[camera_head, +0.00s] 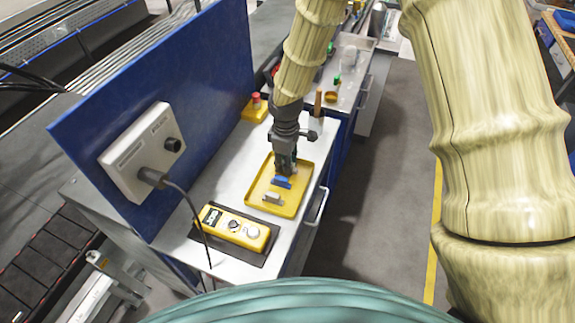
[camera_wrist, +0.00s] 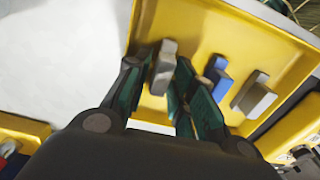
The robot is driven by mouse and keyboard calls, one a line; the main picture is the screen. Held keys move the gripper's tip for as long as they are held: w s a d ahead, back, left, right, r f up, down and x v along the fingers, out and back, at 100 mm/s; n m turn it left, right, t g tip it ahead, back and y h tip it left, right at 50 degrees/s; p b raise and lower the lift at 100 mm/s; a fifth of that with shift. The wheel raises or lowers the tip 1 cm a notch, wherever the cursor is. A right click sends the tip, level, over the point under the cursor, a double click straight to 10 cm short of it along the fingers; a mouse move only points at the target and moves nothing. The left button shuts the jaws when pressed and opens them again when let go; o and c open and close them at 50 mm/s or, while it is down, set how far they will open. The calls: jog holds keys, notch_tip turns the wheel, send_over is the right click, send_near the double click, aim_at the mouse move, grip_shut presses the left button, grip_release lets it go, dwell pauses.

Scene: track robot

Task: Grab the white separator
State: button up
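Three small blocks stand in a yellow tray (camera_head: 252,201): a pale grey-white one (camera_wrist: 163,68), a blue one (camera_wrist: 216,76) and another pale one (camera_wrist: 254,93). I cannot tell by shade which pale piece is the white separator. My gripper (camera_wrist: 156,90) points down over the tray, fingers apart. In the wrist view the first pale piece lies between the fingers, close to the right one; contact is unclear. The blue piece is just outside the right finger. In the head view my gripper (camera_head: 286,170) hides the first pale piece; the blue (camera_head: 282,183) and other pale piece (camera_head: 272,198) show.
A yellow control box (camera_head: 236,229) lies on a dark mat in front of the tray. A blue panel (camera_head: 165,95) with a grey socket box (camera_head: 142,152) and hanging cable stands left. A red-buttoned yellow box (camera_head: 255,108) sits behind. Bare worktop lies left of the tray.

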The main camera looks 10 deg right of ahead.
jog(key=shift+c, duration=0.4)
jog(key=c, duration=0.4)
